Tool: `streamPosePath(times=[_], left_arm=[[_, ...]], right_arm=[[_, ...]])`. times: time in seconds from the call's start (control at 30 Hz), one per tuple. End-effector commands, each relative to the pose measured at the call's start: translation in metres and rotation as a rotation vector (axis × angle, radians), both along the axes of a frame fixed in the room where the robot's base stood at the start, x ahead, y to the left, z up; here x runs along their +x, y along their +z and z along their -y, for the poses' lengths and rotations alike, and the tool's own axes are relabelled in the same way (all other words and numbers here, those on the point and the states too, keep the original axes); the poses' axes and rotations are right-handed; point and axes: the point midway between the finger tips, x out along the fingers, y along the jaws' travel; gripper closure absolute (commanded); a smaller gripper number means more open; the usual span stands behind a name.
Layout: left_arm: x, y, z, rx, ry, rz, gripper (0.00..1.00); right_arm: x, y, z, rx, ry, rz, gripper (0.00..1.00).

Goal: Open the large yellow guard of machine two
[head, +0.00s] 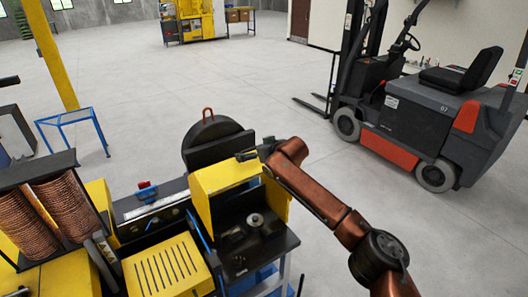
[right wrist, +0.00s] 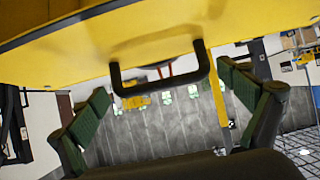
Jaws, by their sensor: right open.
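The large yellow guard (head: 222,181) stands over the work area of a machine at the centre of the head view. A dark round fitting (head: 256,220) shows uncovered below it. My right gripper (head: 250,154) is at the guard's top edge, small and partly hidden in that view. In the right wrist view the guard's yellow panel (right wrist: 60,42) fills the top. Its black bar handle (right wrist: 160,83) lies ahead, between the green-padded fingers of my right gripper (right wrist: 165,98). The fingers are spread, and I see no contact with the handle. My left gripper is not in view.
Copper coils (head: 68,205) and a slotted yellow cover (head: 166,266) are at the lower left. A dark round housing (head: 212,138) stands behind the guard. A forklift (head: 420,110) is parked at the right. The floor beyond the machine is largely clear.

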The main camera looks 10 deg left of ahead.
Motion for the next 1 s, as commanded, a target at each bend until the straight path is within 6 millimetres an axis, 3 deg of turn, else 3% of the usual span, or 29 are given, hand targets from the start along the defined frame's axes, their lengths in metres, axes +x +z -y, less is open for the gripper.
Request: streamPosePath(times=[0.63, 1.0], left_arm=[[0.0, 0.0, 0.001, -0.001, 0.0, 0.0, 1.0], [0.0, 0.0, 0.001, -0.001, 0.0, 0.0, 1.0]], right_arm=[[-0.055, 0.046, 0.062, 0.001, -0.004, 0.002, 0.05], [-0.063, 0.052, 0.069, -0.001, -0.004, 0.002, 0.05]])
